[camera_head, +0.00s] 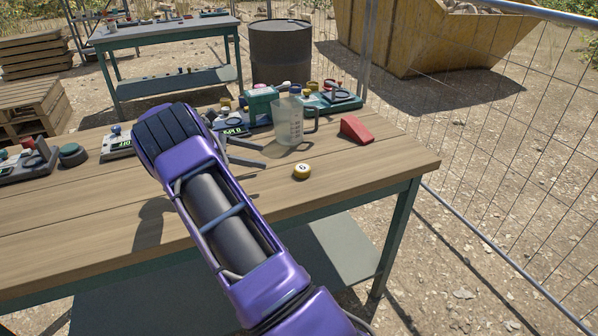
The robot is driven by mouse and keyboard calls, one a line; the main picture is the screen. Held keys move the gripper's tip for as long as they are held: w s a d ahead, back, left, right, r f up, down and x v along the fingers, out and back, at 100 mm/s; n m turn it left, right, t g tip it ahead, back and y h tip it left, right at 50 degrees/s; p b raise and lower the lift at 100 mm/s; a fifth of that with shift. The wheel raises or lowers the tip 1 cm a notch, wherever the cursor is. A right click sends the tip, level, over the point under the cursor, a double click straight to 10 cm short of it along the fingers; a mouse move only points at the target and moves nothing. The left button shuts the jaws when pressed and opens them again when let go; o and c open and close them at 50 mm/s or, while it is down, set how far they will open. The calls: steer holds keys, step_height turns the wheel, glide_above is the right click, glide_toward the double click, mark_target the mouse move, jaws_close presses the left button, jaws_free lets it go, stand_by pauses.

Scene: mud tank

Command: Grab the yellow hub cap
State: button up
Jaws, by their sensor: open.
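A small round yellow cap (302,171) with a pale top and a dark mark lies on the wooden workbench (370,190), near its front right part. It looks like the yellow hub cap. My gripper (262,155) is open and empty, with its two dark fingers spread and pointing right. The fingertips are left of the yellow cap and a little farther back, apart from it. My purple arm covers part of the bench and the base of the gripper.
Teal devices (262,101) and small parts crowd the back edge; a dark green puck (72,154) sits at left. Bare wood surrounds the cap. A wire fence (500,150) stands right.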

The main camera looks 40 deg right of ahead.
mark_target(302, 168)
steer(key=x, duration=0.9)
steer(key=shift+d+b, duration=0.1)
steer(key=shift+b, duration=0.3)
steer(key=x, duration=0.5)
steer(key=shift+s+f+b, duration=0.25)
steer(key=shift+s+b, duration=0.1)
steer(key=shift+a, duration=0.2)
steer(key=shift+c, duration=0.3)
steer(key=c, duration=1.4)
